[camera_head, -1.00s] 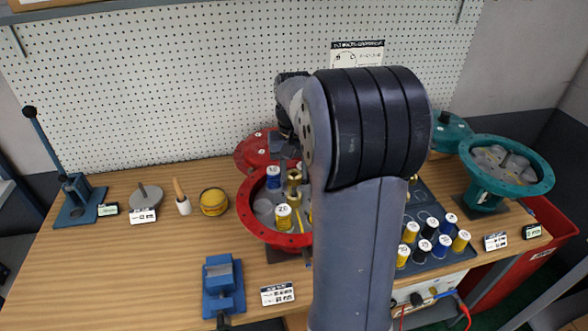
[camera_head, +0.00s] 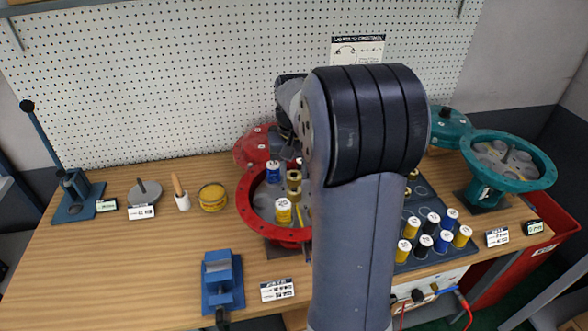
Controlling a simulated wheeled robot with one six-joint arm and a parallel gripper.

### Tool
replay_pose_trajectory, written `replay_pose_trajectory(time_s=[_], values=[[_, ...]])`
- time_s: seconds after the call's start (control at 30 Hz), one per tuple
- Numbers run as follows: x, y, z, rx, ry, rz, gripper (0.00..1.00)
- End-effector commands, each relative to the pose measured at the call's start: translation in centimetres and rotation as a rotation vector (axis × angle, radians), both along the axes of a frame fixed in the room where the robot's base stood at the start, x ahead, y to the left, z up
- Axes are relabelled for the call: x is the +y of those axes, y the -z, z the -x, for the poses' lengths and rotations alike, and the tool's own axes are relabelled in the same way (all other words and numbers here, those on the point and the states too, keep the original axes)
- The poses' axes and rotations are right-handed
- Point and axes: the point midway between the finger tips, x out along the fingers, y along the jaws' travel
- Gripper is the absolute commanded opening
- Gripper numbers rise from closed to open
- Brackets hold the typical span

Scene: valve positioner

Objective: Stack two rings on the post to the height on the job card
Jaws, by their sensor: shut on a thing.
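My gripper (camera_head: 287,133) shows only in part behind my own arm, above the red round housing (camera_head: 246,212). It is shut, and my arm hides what is between the jaws. In the housing stand a blue-sided cylinder with a white top (camera_head: 273,172), a brass-coloured ringed piece (camera_head: 294,179) and a yellow and white cylinder (camera_head: 283,211). I cannot tell which piece is the post or whether a ring is on it. A printed card (camera_head: 357,49) hangs on the pegboard. Its text is too small to read.
A dark mat with several yellow, black and blue cylinders (camera_head: 411,228) lies right of my arm. A teal housing (camera_head: 508,160) stands far right. A blue vise (camera_head: 222,281), yellow tin (camera_head: 212,198), grey disc (camera_head: 144,194) and lever press (camera_head: 75,195) stand left. The front left bench is bare.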

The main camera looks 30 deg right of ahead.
Motion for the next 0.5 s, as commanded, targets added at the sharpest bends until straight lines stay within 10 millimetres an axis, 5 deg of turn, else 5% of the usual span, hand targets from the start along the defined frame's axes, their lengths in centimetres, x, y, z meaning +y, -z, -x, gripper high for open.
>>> replay_pose_trajectory(time_s=[0.5], values=[[0.0, 1.7, 0.0, 0.001, 0.000, 0.000, 0.09]])
